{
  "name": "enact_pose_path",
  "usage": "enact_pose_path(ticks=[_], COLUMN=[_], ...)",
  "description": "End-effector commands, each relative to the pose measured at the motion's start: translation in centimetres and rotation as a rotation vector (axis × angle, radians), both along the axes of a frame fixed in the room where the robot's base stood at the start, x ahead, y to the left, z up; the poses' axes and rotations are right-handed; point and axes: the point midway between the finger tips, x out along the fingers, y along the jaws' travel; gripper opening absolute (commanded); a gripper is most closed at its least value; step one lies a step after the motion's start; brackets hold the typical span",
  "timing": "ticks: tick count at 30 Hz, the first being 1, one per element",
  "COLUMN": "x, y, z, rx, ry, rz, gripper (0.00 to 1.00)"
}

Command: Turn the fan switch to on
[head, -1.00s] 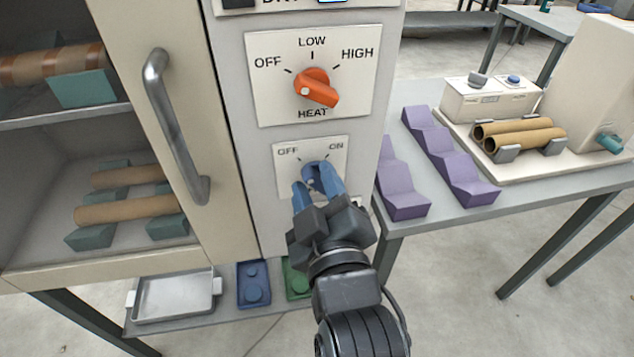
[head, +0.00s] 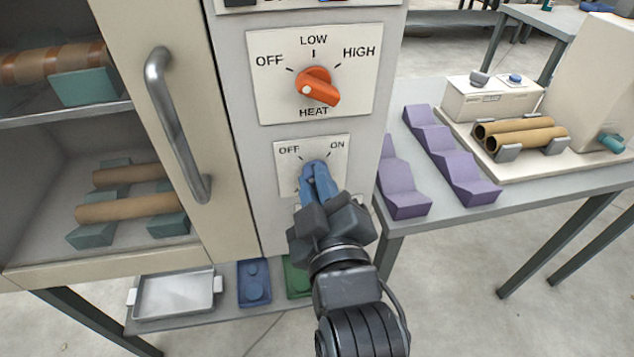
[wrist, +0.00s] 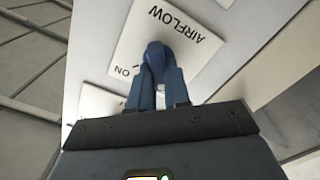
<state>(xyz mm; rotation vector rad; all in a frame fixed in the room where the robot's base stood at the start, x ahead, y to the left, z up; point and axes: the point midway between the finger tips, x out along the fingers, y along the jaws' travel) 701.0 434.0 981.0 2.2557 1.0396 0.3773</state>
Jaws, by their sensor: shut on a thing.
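The fan switch is a dark blue knob (wrist: 154,54) on a cream plate (head: 340,160) marked OFF at upper left and ON at upper right, low on the grey panel. In the wrist view the same plate shows tilted and upside down, with the words AIRFLOW and ON readable. My gripper (head: 316,182) has its blue fingers closed on the knob from in front and below. The fingers hide much of the knob, so I cannot tell exactly which mark it points to.
An orange heat knob (head: 317,87) on its own plate sits just above. A cabinet door handle (head: 176,122) stands out to the left. Purple stepped blocks (head: 405,190) lie on the table at right. A metal tray (head: 175,292) and coloured trays are below.

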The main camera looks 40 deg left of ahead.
Motion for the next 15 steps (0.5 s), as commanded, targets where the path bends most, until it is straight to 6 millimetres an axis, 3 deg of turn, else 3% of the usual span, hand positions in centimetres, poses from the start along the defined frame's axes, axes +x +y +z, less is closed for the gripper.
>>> enact_pose_path(ticks=[15], x=[0.16], y=[-0.14], z=[0.17], rx=[0.161], ry=[0.19], rz=[-0.001], gripper=[0.0])
